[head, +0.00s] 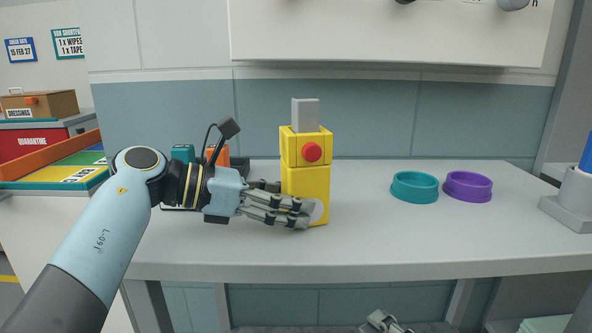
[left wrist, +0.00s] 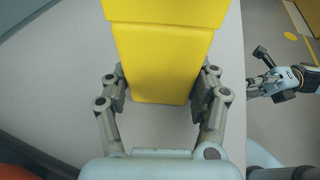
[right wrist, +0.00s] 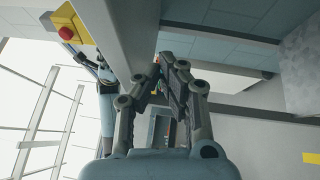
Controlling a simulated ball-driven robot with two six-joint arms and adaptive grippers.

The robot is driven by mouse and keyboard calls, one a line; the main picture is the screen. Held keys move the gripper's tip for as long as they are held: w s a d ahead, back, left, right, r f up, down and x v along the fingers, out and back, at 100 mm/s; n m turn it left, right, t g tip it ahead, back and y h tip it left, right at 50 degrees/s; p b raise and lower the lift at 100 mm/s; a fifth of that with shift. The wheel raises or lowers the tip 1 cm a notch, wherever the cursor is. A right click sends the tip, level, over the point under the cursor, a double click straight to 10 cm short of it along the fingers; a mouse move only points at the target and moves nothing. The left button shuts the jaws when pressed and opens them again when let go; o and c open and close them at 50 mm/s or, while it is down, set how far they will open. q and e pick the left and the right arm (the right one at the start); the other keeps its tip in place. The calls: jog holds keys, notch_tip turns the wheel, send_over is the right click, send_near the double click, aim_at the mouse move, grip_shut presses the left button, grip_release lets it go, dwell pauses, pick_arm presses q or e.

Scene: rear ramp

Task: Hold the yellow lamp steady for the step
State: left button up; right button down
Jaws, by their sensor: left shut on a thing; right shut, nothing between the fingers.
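The yellow lamp (head: 305,187) stands upright on the grey counter (head: 400,240), with a red round button on its front and a grey block on top. My left gripper (head: 306,213) is shut on its lower part. The left wrist view shows the lamp (left wrist: 165,60) between the two fingers of my left gripper (left wrist: 162,100). The lamp also shows tilted at the upper left of the right wrist view (right wrist: 85,30). My right gripper (head: 385,322) is low in front of the counter, only partly in the head view. In its own view, my right gripper (right wrist: 168,70) is shut and empty.
A teal ring-shaped dish (head: 415,188) and a purple one (head: 468,187) sit to the right of the lamp. A grey stand with a blue part (head: 570,205) is at the right edge. Teal and orange items (head: 182,153) are behind my left wrist. The counter's front right is clear.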

aim_at(312, 152)
jog(key=s+a+r+n+g+y, duration=0.1)
jog(key=a+r+n+g+y, duration=0.25)
jog(key=r, duration=0.65)
jog(key=s+a+r+n+g+y, duration=0.1)
jog(key=a+r+n+y, duration=0.25)
jog(key=r+n, duration=0.45)
jog(key=w+a+r+m, duration=0.1)
jog(key=w, duration=0.8)
jog(key=shift+a+r+m+g, duration=0.25)
jog(key=shift+a+m+g, duration=0.05)
jog(key=shift+m+g, duration=0.05)
jog(key=shift+w, duration=0.1)
jog(key=shift+w+a, duration=0.1)
jog(key=shift+w, duration=0.2)
jog(key=shift+s, duration=0.45)
